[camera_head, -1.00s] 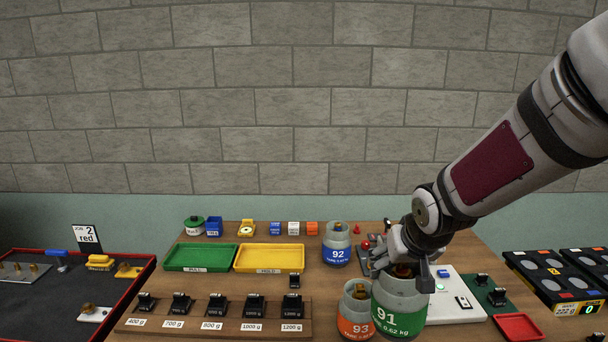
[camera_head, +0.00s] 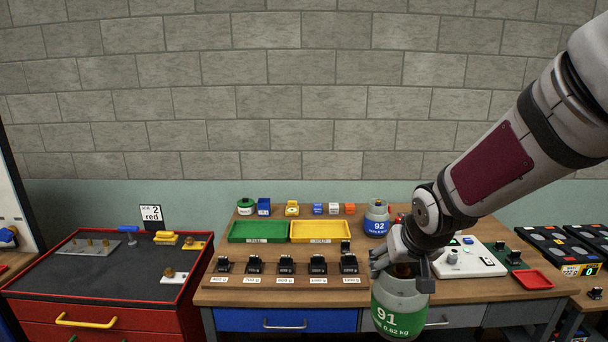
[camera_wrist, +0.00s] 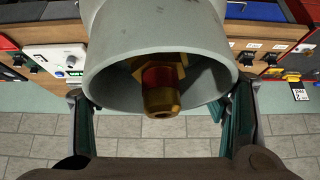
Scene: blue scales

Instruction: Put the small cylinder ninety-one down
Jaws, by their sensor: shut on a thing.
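The small cylinder ninety-one (camera_head: 398,310) is grey with a green band reading 91 and 0.62 kg. My gripper (camera_head: 403,262) is shut on its top collar and holds it upright in front of the table's front edge. In the wrist view, the grey collar (camera_wrist: 150,30) and brass valve (camera_wrist: 162,90) fill the middle, with my fingers on both sides. Blue cylinder 92 (camera_head: 377,222) stands at the back of the table. Orange cylinder 93 does not show in the head view now.
The wooden table (camera_head: 240,298) holds a green tray (camera_head: 258,231), a yellow tray (camera_head: 320,231), a row of black weights (camera_head: 286,265), a white scale (camera_head: 472,262) and a red tray (camera_head: 533,280). A red-framed cabinet (camera_head: 100,280) stands left.

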